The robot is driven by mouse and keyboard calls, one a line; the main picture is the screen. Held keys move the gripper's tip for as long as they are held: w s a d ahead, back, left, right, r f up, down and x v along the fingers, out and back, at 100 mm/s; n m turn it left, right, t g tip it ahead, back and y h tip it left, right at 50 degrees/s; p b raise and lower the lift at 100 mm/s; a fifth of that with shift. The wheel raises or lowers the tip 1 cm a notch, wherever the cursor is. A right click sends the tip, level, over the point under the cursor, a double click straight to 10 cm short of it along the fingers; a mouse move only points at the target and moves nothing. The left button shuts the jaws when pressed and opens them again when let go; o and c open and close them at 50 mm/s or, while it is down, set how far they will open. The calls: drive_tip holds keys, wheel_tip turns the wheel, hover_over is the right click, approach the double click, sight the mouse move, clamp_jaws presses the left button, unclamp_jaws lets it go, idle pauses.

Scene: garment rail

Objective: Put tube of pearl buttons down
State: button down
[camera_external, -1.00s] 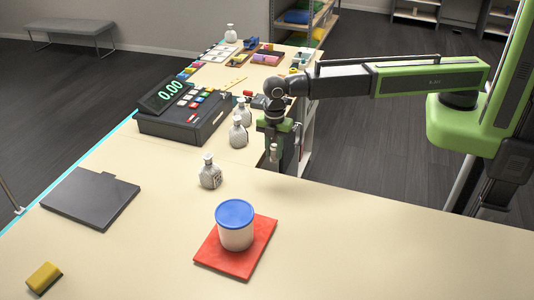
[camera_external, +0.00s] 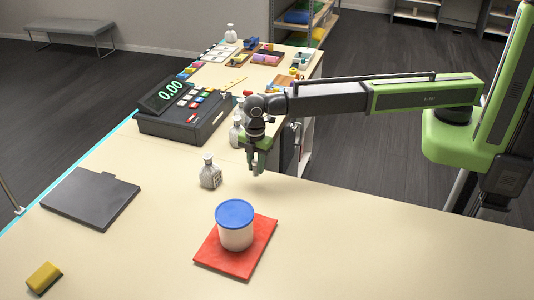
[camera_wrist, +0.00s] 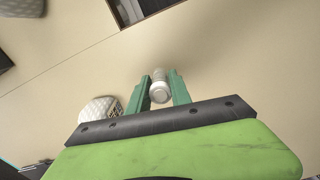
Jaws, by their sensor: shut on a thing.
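My gripper (camera_external: 256,163) is shut on the tube of pearl buttons (camera_wrist: 160,88). In the wrist view the tube shows as a small whitish cylinder with a rounded end, between the two green fingers. In the external view the tube is small and partly covered by the fingers. The gripper is over the pale counter (camera_external: 310,215), to the right of a white patterned bottle (camera_external: 210,175). I cannot tell whether the tube touches the counter.
A blue-lidded white tub (camera_external: 236,228) stands on a red mat (camera_external: 262,250). A cash register (camera_external: 180,110) is behind, with another bottle (camera_external: 236,134) beside it. A dark flat board (camera_external: 90,198) and a yellow sponge (camera_external: 44,277) lie left. The counter's right front is clear.

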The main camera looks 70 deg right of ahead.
sight(256, 177)
drive_tip(key=shift+a+f, duration=0.2)
drive_tip(key=shift+a, duration=0.25)
wheel_tip(256, 177, down, 4)
drive_tip(key=b, duration=0.4)
drive_tip(key=shift+f, duration=0.2)
drive_tip(key=shift+d+r, duration=0.1)
drive_tip(key=shift+r, duration=0.15)
drive_tip(key=shift+f, duration=0.2)
drive_tip(key=c, duration=1.2)
unclamp_jaws()
drive_tip(key=shift+o, duration=0.2)
wheel_tip(256, 177, up, 13)
drive_tip(key=p, duration=1.2)
drive_tip(key=shift+f, duration=0.3)
drive_tip(key=shift+d, duration=0.1)
